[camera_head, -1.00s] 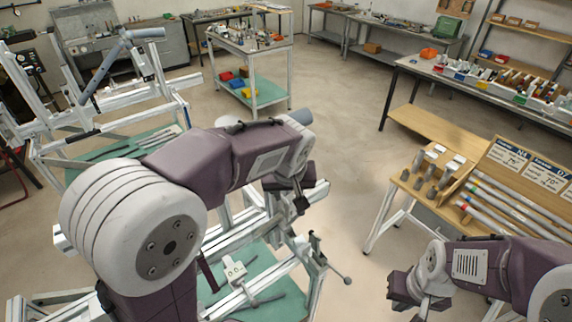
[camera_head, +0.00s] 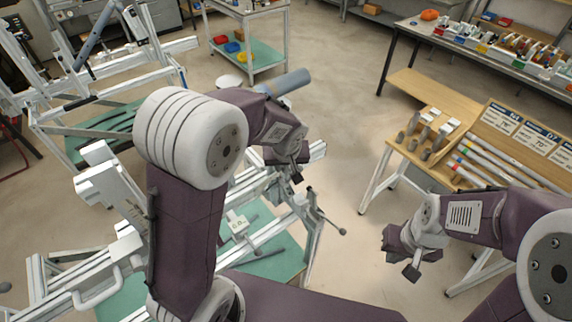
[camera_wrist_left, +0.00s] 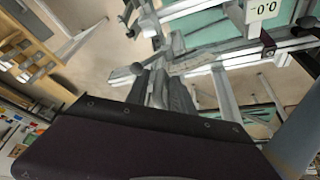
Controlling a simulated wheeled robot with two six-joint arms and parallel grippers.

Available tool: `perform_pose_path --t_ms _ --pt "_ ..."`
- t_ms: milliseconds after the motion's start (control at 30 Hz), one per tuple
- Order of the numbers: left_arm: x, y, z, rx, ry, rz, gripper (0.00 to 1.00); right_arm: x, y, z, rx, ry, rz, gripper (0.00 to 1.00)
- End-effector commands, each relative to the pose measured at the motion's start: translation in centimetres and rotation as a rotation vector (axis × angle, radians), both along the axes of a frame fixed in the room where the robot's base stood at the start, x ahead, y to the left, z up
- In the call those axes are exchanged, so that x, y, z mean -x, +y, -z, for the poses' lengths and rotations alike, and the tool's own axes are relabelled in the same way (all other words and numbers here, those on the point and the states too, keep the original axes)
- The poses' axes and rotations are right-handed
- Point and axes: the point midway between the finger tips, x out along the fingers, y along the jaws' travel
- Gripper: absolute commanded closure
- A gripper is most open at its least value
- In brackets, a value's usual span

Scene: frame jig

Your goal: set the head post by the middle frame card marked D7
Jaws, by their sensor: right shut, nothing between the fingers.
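The near frame jig, with pale metal rails (camera_head: 262,232), stands below my left arm. A white readout box (camera_head: 237,224) marked 0.0 sits on it and also shows in the left wrist view (camera_wrist_left: 262,9). A blue-grey cylinder (camera_head: 286,82) shows past my left wrist; the post under it is hidden by my arm. The middle frame card marked D7 (camera_head: 540,137) stands on the wooden stand at the right. My left gripper (camera_head: 286,165) is over the jig's right part; I cannot tell whether it is open. My right gripper (camera_head: 410,252) is shut and empty, left of the stand.
A wooden stand (camera_head: 400,150) holds grey pieces and several tubes (camera_head: 510,165). A rod with a ball end (camera_head: 342,232) sticks out from the jig's right side. Another jig (camera_head: 120,110) is at the back left. Bare floor (camera_head: 345,120) lies between jig and stand.

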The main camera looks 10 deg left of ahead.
Motion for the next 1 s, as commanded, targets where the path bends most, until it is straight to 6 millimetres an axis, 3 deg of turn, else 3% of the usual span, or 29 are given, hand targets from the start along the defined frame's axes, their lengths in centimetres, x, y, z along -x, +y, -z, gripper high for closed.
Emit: perform_pose_path --t_ms 33,100,1000 --pt "0.00 0.00 0.00 0.000 0.000 0.000 0.88 0.00 0.00 0.01 0.000 0.000 0.000 1.00" --pt "0.00 0.00 -0.01 0.000 0.000 0.000 1.00 -0.01 0.00 0.01 0.000 0.000 0.000 1.00" --pt "-0.03 0.02 -0.05 -0.001 -0.001 0.001 1.00 -0.01 0.00 0.01 0.000 0.000 0.000 1.00"
